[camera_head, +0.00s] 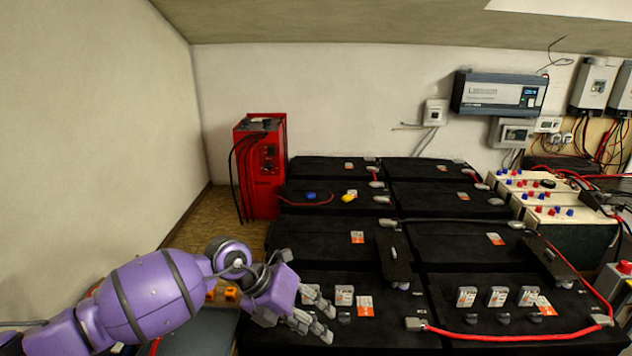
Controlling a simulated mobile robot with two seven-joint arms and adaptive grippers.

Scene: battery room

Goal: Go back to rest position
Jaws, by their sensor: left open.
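My left gripper (318,317) comes in from the lower left on my purple arm. Its fingers are apart and nothing shows between them. It is over the front left black battery (390,320), near small grey switch-like parts (344,295) and an orange label (365,306). I cannot tell whether the fingers touch the battery top. My right gripper is not in view.
Several black batteries fill the middle, with red cables (510,336) across the front right. A red charger (262,165) stands behind on the left. White terminal boxes (550,208) are at the right. A grey surface (200,333) lies beneath my arm.

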